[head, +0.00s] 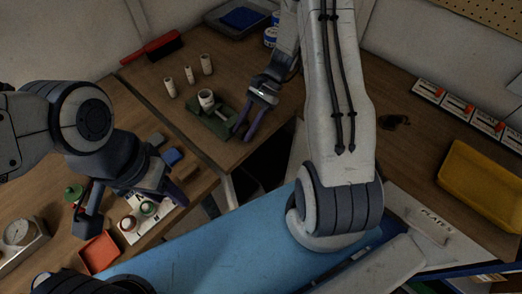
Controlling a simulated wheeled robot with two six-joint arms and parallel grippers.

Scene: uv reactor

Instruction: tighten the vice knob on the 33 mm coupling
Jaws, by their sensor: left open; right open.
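A small green vice (203,122) stands on the wooden bench near the middle. A short white coupling (206,98) stands upright at it. I cannot tell its size, and I cannot make out the vice knob clearly. My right gripper (245,131) is open, with its fingers pointing down just right of the vice; I cannot tell whether they touch it. My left gripper (132,210) is open over the left bench, above a white sheet (130,224) with small round parts on it, well away from the vice.
Several white cylinders (189,75) stand behind the vice. A red brush (152,48) lies at the back left. An orange tray (100,253), a gauge (18,232) and a blue block (171,157) are on the left bench. A yellow bin (482,185) is at right. A gap separates the benches.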

